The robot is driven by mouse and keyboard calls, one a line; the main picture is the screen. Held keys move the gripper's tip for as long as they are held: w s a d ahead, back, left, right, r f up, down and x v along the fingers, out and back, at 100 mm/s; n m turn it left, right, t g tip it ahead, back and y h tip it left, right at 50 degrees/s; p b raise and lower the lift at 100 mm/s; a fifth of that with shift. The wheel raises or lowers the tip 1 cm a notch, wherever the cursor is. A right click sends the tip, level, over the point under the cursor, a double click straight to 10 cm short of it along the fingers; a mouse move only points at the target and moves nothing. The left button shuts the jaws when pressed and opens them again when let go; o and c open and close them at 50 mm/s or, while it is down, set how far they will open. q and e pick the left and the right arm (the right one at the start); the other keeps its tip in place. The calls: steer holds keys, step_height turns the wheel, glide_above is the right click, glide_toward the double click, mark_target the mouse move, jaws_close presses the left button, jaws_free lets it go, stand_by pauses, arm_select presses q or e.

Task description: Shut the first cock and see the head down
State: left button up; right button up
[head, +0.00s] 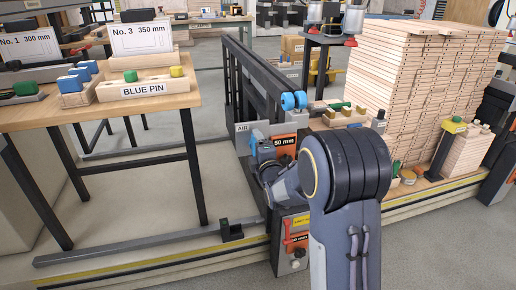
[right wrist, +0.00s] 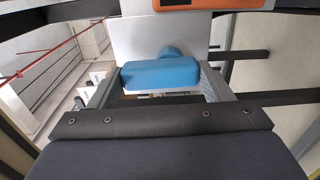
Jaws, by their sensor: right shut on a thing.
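The blue handle (right wrist: 160,76) of the air cock lies crosswise between the fingers of my right gripper (right wrist: 158,88) in the right wrist view. The gripper is shut on it. In the head view, my right arm reaches to the cock (head: 265,150) under a grey AIR plate (head: 245,128), and my wrist hides most of the gripper. An orange unit marked 50 mm (head: 284,143) is just right of the cock. A lower unit with a red lever (head: 288,242) stands near the floor. I cannot tell how high either head is. My left gripper is out of view.
A wooden table (head: 150,106) at left holds a BLUE PIN block (head: 143,90) and number cards. A dark rail frame (head: 262,75) with blue rollers runs behind the cock. Tall board stacks (head: 420,90) stand at right.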

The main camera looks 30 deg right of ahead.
steer(key=o, duration=1)
steer(key=shift+s, duration=0.1)
steer(key=p+v, duration=0.1)
steer(key=v, duration=0.6)
steer(key=shift+s+a+p, duration=0.1)
steer(key=shift+s+p, duration=0.2)
steer(key=shift+f, duration=0.1)
